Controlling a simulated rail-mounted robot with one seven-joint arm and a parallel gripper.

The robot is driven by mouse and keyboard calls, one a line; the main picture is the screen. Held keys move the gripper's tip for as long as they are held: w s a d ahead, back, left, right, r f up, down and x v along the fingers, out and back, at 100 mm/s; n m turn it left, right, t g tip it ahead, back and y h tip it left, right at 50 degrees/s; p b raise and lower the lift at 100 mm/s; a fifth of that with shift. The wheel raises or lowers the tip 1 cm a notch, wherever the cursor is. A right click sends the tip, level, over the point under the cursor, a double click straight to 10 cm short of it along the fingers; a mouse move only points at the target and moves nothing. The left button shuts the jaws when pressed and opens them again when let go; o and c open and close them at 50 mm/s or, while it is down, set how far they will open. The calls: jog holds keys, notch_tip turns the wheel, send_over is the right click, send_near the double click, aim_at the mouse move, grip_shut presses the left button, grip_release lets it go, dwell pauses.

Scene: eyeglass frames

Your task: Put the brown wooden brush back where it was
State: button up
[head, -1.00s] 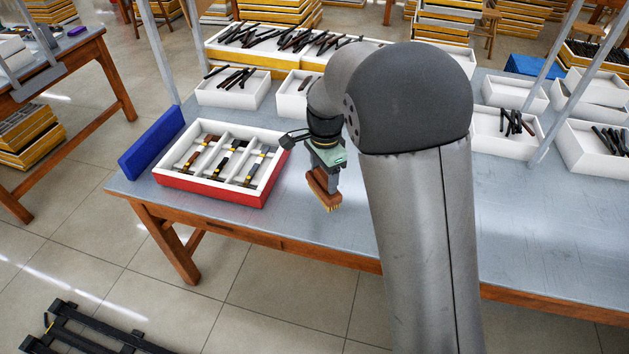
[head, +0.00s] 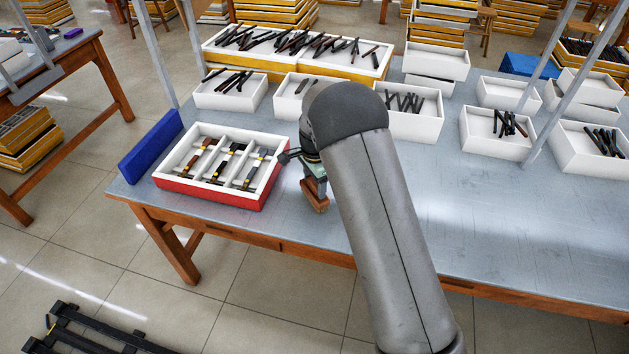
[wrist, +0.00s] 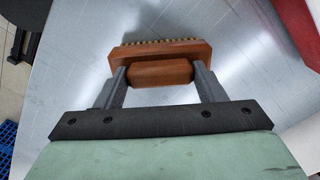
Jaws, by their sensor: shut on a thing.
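The brown wooden brush (head: 315,196) is in my gripper (head: 314,184), right of the red and white divided tray and near the table's front edge. In the wrist view the brush (wrist: 160,52) lies across the picture, with its raised grip between the two fingers of my gripper (wrist: 161,75). Its bristles point away from the gripper, toward the metal table top (wrist: 200,22). My gripper is shut on the brush. Whether the bristles touch the table is unclear, as the brush's underside is hidden in the head view.
The divided tray (head: 215,198) holding several eyeglass parts stands just left of my gripper. A blue block (head: 150,146) stands left of it. White boxes (head: 412,122) of dark parts line the back. The table's front right (head: 500,235) is clear.

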aim_at(314, 183)
jog(key=shift+f, duration=0.15)
jog(key=o, duration=1)
jog(key=shift+c, duration=0.2)
notch_tip(314, 183, up, 12)
jog(key=b, duration=0.1)
jog(key=shift+r, duration=0.25)
